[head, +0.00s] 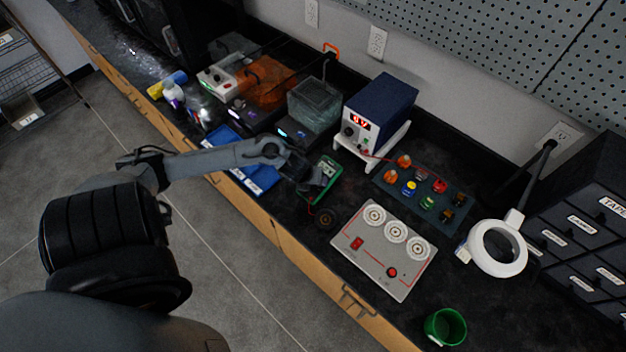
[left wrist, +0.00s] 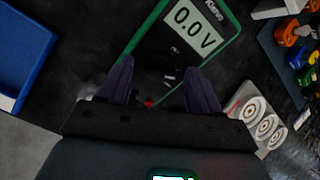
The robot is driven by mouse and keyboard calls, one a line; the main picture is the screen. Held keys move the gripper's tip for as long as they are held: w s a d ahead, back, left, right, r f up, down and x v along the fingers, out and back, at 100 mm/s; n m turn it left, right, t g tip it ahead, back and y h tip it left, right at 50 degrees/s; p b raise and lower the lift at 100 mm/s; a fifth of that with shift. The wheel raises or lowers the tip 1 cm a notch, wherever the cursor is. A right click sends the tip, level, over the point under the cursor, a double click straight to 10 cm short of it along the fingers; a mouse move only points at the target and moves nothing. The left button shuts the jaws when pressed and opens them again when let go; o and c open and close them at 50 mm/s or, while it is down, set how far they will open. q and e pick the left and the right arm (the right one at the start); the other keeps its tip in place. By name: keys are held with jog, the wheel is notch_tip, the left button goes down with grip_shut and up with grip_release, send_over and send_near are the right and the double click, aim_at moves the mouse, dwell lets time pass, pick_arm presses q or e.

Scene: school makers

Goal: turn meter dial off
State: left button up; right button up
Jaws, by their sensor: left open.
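The meter is a green-edged, dark handheld unit that lies on the black bench in the head view (head: 328,172). In the left wrist view the meter (left wrist: 229,43) shows "0.0 V" on its screen. A small dark dial with a light mark (left wrist: 169,77) shows below the screen, between my fingers. My left gripper (head: 309,184) is over the lower part of the meter and hides part of it. In the left wrist view the left gripper (left wrist: 160,82) is open, one finger on each side of the dial. I cannot tell whether a finger touches it. My right gripper is not in view.
A blue tray (head: 267,187) lies left of the meter. A power supply (head: 382,105) stands behind it. A dark tray with colored parts (head: 398,207) and a grey panel (head: 345,240) are to the right.

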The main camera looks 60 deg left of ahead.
pick_arm(q)
jog(key=c, duration=1)
jog(key=shift+c, duration=0.2)
jog(key=n+p, duration=0.2)
jog(key=shift+r+p, duration=0.2)
jog(key=shift+p, duration=0.2)
jog(key=n+p, duration=0.6)
jog(key=shift+n, duration=0.3)
jog(key=shift+f+n+p, duration=0.15)
jog(key=shift+n+p, duration=1.4)
jog(key=shift+n, duration=0.15)
